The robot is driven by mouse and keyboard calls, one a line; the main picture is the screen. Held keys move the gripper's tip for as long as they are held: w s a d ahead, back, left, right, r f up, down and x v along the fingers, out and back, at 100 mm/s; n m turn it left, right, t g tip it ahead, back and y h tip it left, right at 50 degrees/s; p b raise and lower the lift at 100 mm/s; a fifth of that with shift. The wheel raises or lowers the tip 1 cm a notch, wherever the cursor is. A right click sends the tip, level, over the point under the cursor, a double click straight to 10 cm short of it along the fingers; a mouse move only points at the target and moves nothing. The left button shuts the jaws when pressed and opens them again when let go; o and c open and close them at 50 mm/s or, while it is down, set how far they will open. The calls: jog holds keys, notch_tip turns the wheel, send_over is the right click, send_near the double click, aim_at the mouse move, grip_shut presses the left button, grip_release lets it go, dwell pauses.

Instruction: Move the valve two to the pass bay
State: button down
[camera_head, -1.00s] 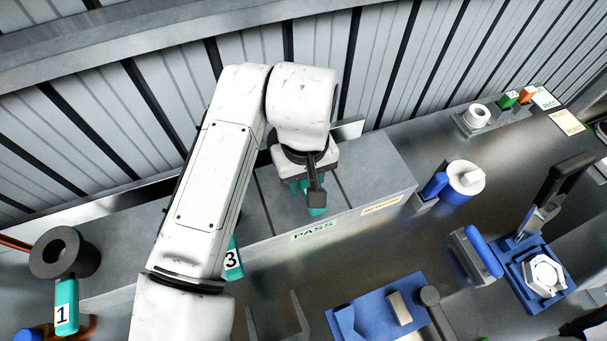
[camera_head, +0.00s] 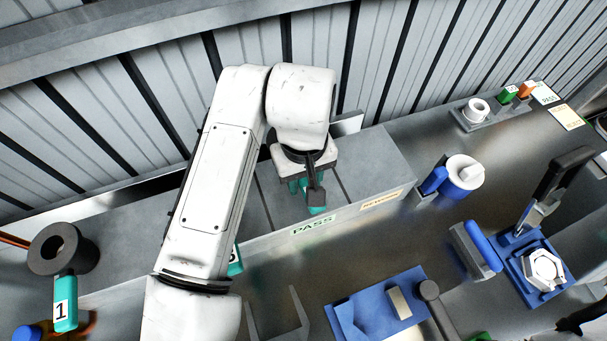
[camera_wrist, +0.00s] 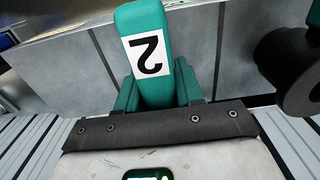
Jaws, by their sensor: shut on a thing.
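Valve two is a teal block with a white label marked 2 (camera_wrist: 147,57). In the wrist view it stands between the teal fingers of my gripper (camera_wrist: 158,88), which is shut on it. In the head view my gripper (camera_head: 305,188) is over the grey bench section with the PASS label (camera_head: 313,225) on its front edge. Only a small teal part of the valve (camera_head: 316,208) shows below my gripper there. Whether it touches the bay surface is hidden.
Valve one (camera_head: 65,303) is at the lower left beside a dark round part (camera_head: 63,252). Another teal valve (camera_head: 235,262) is mostly behind my arm. A second label (camera_head: 381,200) is right of PASS. Blue fixtures (camera_head: 540,268) stand at the right.

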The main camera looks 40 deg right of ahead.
dwell(0.4)
jog(key=shift+f+b, duration=0.4)
jog(key=shift+f, duration=0.25)
jog(key=shift+f, duration=0.15)
jog(key=shift+f+b, duration=0.4)
jog(key=shift+f, duration=0.1)
jog(key=shift+f, duration=0.15)
dwell(0.6)
grip_release()
dwell(0.6)
